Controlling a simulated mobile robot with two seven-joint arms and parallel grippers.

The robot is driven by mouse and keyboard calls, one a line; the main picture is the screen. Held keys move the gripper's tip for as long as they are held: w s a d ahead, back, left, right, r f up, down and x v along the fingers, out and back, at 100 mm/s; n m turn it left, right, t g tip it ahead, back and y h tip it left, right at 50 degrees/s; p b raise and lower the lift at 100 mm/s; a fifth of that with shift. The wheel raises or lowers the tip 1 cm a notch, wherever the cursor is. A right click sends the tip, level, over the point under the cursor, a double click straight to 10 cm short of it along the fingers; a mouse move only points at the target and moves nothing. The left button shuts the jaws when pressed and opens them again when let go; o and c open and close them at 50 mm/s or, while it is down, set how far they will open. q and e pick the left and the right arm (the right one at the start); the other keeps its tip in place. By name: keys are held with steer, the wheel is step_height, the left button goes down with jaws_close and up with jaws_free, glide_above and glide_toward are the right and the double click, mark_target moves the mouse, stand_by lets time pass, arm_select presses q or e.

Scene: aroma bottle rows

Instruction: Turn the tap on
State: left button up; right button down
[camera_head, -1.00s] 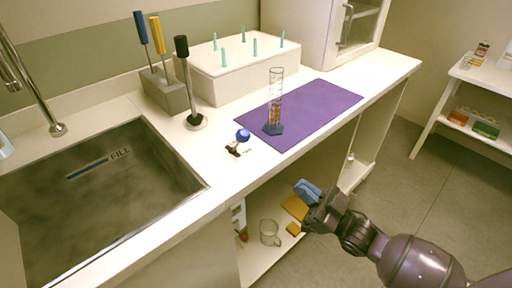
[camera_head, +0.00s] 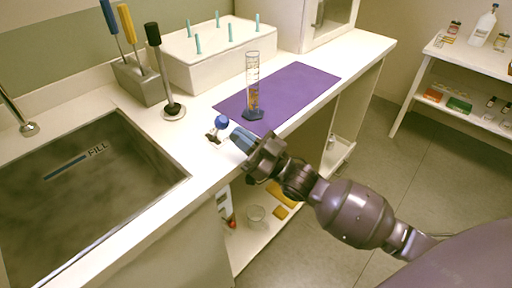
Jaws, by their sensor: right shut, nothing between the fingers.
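The metal tap spout (camera_head: 20,118) rises at the left edge behind the sink (camera_head: 95,185); its top is cut off. The sink wall bears a dark line and the word FILL. A tall black-handled lever (camera_head: 164,72) stands on a round base to the right of the sink. A small blue ball on a dark and white fitting (camera_head: 219,125) sits on the counter nearer the front edge. My right gripper (camera_head: 241,138) is shut and empty, its blue fingertips just right of the blue ball; I cannot tell whether they touch it. My left gripper is not in view.
A graduated cylinder (camera_head: 253,90) with amber contents stands on a purple mat (camera_head: 300,88). A grey block (camera_head: 136,82) holds blue and yellow handled tools, beside a white peg box (camera_head: 205,62). A side shelf (camera_head: 465,62) stands right.

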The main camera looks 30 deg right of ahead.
steer(key=shift+w+a+r, duration=0.3)
steer(key=shift+w+a, duration=0.05)
steer(key=shift+w, duration=0.1)
steer(key=shift+r, duration=0.1)
